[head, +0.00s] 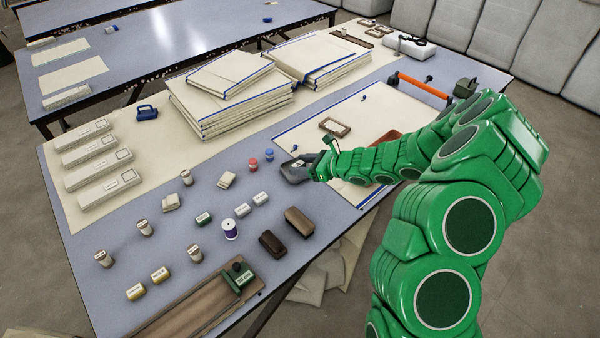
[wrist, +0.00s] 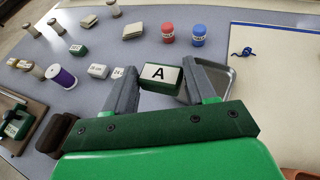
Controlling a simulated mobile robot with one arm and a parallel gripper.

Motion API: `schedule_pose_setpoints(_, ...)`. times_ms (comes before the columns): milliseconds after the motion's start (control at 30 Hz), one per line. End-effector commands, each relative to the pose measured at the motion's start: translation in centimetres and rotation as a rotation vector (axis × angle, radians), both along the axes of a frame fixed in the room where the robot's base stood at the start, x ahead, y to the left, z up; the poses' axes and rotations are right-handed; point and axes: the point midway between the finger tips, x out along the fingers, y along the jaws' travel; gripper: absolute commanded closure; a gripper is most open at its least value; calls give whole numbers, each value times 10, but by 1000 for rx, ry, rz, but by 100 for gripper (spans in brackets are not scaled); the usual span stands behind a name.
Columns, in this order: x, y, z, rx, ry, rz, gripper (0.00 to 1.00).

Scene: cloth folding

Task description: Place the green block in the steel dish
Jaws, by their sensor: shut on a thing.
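My gripper (wrist: 160,80) is shut on a green block (wrist: 160,87) with a white top marked "A", held between its two grey fingers. The steel dish (wrist: 228,80) shows just right of the right finger in the wrist view, partly hidden by that finger.
A red spool (wrist: 168,34) and a blue spool (wrist: 198,35) stand beyond the gripper. Another small green block (head: 204,218), white blocks (head: 242,210) and a purple spool (head: 230,230) lie to the left. Stacked cloths (head: 225,100) lie behind. A cream sheet (head: 300,135) lies to the right.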

Motion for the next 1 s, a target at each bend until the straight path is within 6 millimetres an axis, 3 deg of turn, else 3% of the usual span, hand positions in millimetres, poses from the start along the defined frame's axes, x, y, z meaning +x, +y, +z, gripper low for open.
schedule_pose_setpoints(400,28,7,-36,-2,0,0,73)
schedule_pose_setpoints(733,37,9,-44,-4,-3,0,73)
schedule_pose_setpoints(1000,35,9,-71,-2,1,0,73)
